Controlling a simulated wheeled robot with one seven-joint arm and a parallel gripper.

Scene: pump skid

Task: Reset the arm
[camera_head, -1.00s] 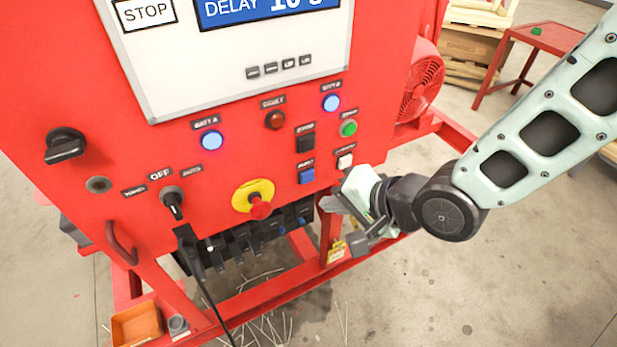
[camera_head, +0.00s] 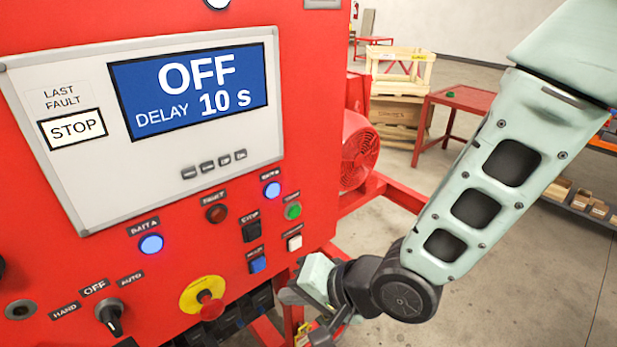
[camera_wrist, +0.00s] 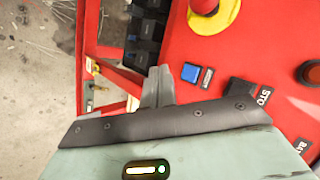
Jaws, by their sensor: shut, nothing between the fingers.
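My gripper (camera_head: 292,296) is at the lower right of the red control panel (camera_head: 160,215), just below the blue button (camera_head: 257,264) and the white button (camera_head: 294,243). My arm reaches in from the upper right. In the wrist view my gripper's fingers (camera_wrist: 158,88) are together with nothing between them, beside the blue button (camera_wrist: 190,72). Whether the fingertips touch the panel or the frame cannot be told.
The yellow-collared red stop knob (camera_head: 210,306) and the selector (camera_head: 109,313), pointing to OFF, are left of my gripper. The display (camera_head: 190,90) reads OFF, DELAY 10 s. A fan (camera_head: 360,155) and a red table (camera_head: 455,98) stand behind.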

